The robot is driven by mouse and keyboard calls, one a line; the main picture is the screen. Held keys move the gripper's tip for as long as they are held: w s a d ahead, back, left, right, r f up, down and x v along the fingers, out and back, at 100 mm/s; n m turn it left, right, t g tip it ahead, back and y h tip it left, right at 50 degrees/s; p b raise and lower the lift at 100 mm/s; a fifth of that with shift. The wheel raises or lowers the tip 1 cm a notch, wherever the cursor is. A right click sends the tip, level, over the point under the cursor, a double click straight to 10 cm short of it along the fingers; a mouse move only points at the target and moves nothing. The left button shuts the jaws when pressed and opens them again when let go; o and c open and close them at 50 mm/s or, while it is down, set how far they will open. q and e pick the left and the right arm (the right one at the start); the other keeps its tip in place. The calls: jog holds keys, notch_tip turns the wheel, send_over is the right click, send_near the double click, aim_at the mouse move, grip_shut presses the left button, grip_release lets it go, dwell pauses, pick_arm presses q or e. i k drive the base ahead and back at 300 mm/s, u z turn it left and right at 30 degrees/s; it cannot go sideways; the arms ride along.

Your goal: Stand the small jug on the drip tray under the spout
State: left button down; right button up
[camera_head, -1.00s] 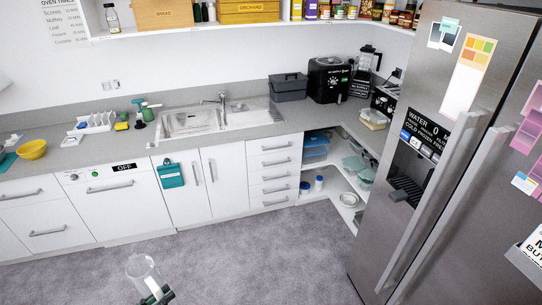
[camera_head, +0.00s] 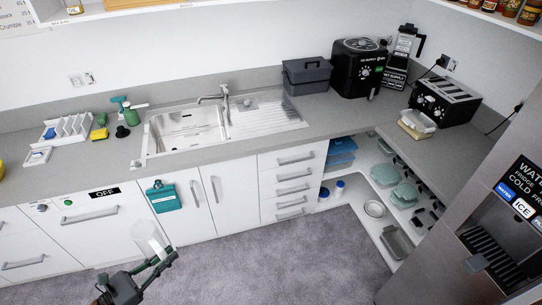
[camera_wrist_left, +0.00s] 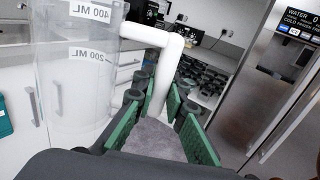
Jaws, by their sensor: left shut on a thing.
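The small jug (camera_head: 148,238) is clear, with a white handle, and looks empty and roughly upright. In the left wrist view the jug (camera_wrist_left: 75,75) shows 400 ML and 200 ML marks. My left gripper (camera_head: 160,260) is shut on the jug's handle, low in front of the white cabinets. In the wrist view the green fingers of the gripper (camera_wrist_left: 160,115) are either side of the handle's lower part. The drip tray (camera_head: 490,252) is a dark slatted grille in the fridge's dispenser recess at the right edge, well away from the jug. I cannot make out the spout. My right gripper is not in view.
The steel fridge (camera_head: 430,270) stands at the right, with its water and ice panel (camera_head: 522,190) above the recess. The counter (camera_head: 75,180) and open lower shelves (camera_head: 352,215) line the back. Grey carpet (camera_head: 290,265) between me and the fridge is clear.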

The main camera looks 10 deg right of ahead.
aim_at(487, 254)
jog(key=i, duration=0.7)
jog(key=z, duration=3.9)
jog(key=i, duration=0.1)
jog(key=u, duration=0.5)
